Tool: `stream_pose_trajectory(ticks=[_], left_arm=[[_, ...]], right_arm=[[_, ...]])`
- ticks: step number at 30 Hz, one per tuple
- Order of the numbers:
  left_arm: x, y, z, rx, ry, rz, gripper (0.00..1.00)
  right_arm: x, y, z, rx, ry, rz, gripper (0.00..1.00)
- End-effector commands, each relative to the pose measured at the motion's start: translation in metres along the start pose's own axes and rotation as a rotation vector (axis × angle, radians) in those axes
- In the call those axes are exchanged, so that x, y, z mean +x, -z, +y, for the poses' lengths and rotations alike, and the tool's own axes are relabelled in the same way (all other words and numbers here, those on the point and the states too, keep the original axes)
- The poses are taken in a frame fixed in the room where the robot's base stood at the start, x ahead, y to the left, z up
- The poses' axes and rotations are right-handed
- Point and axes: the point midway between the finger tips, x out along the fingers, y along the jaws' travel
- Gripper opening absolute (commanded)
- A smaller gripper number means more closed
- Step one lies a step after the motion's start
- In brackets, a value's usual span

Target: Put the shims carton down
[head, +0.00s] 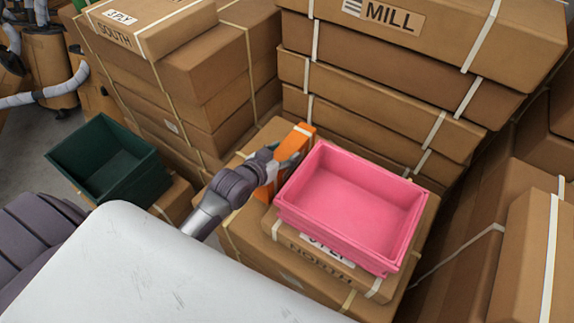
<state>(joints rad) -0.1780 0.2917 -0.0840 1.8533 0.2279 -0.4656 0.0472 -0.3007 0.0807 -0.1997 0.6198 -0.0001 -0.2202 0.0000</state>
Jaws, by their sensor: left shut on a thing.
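An orange carton (300,136), which I take to be the shims carton, stands upright and narrow near the middle of the head view. My left gripper (284,160) is shut on it, with its fingers across the carton's middle. The carton is just left of a pink bin (350,194), above or on a brown cardboard box (272,133). I cannot tell whether its base touches the box, because the gripper and bin hide part of it. My right gripper is not in view.
The empty pink bin sits on a box labelled NORTH (318,262). A dark green bin (110,160) stands at the left. Tall stacks of strapped cartons, one marked MILL (440,22) and one marked SOUTH (150,28), close off the back. More cartons (520,235) crowd the right.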

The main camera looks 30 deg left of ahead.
Motion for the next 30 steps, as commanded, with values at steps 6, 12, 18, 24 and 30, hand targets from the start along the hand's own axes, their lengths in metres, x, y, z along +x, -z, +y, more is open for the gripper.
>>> stream_pose_trajectory(ticks=[6, 12, 18, 24, 30], left_arm=[[0.010, -0.024, 0.000, -0.001, 0.000, 0.001, 0.00], [0.016, -0.038, 0.000, 0.000, 0.000, 0.004, 0.00], [0.016, -0.038, 0.000, 0.000, 0.000, 0.005, 0.00], [0.017, -0.042, 0.000, 0.000, 0.000, 0.001, 0.67], [0.017, -0.042, 0.000, 0.001, 0.000, 0.001, 0.82]], right_arm=[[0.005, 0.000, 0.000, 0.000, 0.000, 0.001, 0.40], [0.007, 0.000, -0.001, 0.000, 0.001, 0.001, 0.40], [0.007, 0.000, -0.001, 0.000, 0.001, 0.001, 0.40], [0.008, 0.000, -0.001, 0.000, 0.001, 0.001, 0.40], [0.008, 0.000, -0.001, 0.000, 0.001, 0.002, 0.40]])
